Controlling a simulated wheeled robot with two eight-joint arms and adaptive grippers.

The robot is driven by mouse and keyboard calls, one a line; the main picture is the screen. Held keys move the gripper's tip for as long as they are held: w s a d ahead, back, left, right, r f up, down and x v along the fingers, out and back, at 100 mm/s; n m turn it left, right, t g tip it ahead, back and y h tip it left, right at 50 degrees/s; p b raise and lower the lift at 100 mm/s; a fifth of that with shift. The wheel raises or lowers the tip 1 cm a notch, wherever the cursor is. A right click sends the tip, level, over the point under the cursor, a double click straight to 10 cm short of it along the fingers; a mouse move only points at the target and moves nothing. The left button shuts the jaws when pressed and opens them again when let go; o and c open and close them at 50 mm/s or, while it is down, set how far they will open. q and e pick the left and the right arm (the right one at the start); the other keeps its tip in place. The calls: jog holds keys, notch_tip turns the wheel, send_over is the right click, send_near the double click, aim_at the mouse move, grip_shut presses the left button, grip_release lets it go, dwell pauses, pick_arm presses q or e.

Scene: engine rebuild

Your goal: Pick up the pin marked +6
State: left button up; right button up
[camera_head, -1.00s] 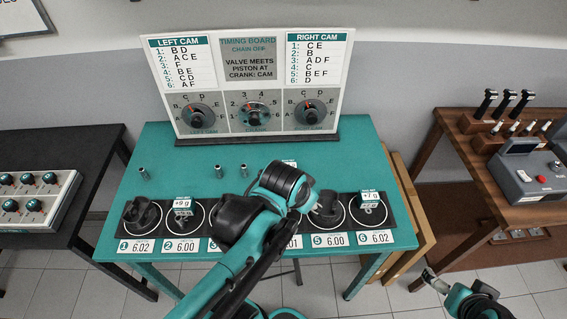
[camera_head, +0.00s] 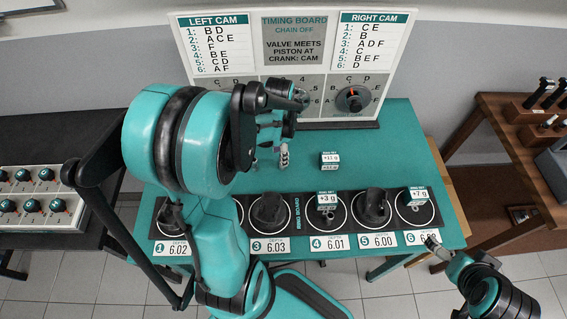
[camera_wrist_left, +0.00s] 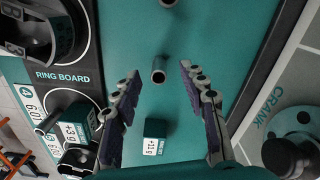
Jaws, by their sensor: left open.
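My left gripper (camera_head: 281,152) hangs over the teal table, in front of the timing board. In the left wrist view its two fingers (camera_wrist_left: 160,72) are apart with nothing held between them. A small grey metal pin (camera_wrist_left: 158,76) stands on the table below, lined up with the gap between the fingertips. A second pin (camera_wrist_left: 168,3) is cut off at the top edge of that view. I cannot read +6 or any other mark on either pin. In the head view my left arm hides the pins. My right gripper (camera_head: 432,242) is at the lower right, by the table's front corner.
A small teal block marked +11 g (camera_head: 329,160) stands on the table, close to the left gripper. The black ring board (camera_head: 291,209) with pistons and marked blocks runs along the front. The timing board (camera_head: 295,50) stands at the back; its crank dial (camera_wrist_left: 302,118) shows beside the right finger.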

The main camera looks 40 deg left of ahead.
pick_arm(q)
jog(key=f, duration=0.1)
jog(key=f+b, duration=0.1)
jog(key=f, duration=0.1)
jog(key=f+b, duration=0.1)
jog(key=f, duration=0.1)
jog(key=shift+w+d, duration=0.15)
jog(key=shift+d, duration=0.1)
jog(key=shift+r, duration=0.1)
jog(key=shift+c, duration=0.7)
grip_shut()
